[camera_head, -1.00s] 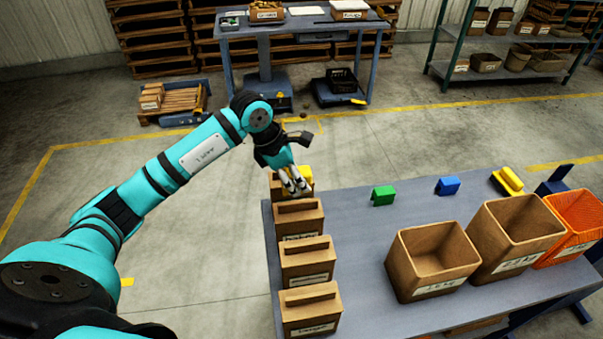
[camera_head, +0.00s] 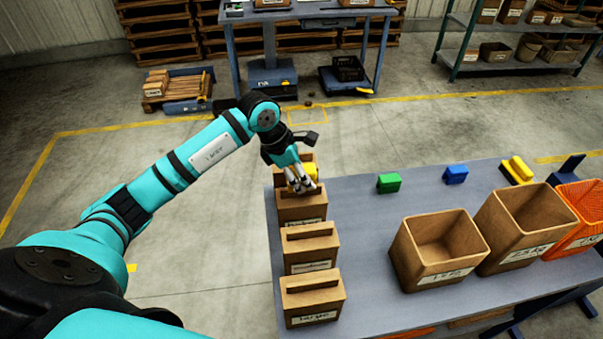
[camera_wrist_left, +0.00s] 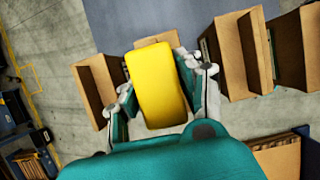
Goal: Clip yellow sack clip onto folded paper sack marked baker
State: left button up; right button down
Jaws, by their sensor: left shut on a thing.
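My left gripper (camera_head: 300,188) is shut on the yellow sack clip (camera_head: 311,171). The clip fills the space between the fingers in the left wrist view (camera_wrist_left: 157,85). Folded paper sacks stand in a row along the table's left edge. The gripper is over the gap between the farthest sack (camera_head: 281,178) and the second one (camera_head: 300,207), with its fingertips close to the second sack's folded top. I cannot tell whether they touch. Nearer are a third sack (camera_head: 310,250) and a fourth (camera_head: 313,303). The labels are too small to read surely, so I cannot tell which says baker. My right gripper is out of view.
On the blue-grey table (camera_head: 370,215) are a green clip (camera_head: 388,183), a blue clip (camera_head: 456,174) and another yellow item (camera_head: 519,171). Open brown bins (camera_head: 438,255) and an orange crate (camera_head: 580,215) stand at the right. The table is clear between sacks and bins.

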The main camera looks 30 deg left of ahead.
pick_arm(q)
jog(key=shift+f, duration=0.55)
jog(key=shift+f+b, duration=0.85)
jog(key=shift+f, duration=0.2)
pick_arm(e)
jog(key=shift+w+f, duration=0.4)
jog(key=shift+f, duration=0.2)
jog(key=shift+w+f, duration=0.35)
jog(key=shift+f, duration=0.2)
pick_arm(q)
jog(key=o, duration=1.2)
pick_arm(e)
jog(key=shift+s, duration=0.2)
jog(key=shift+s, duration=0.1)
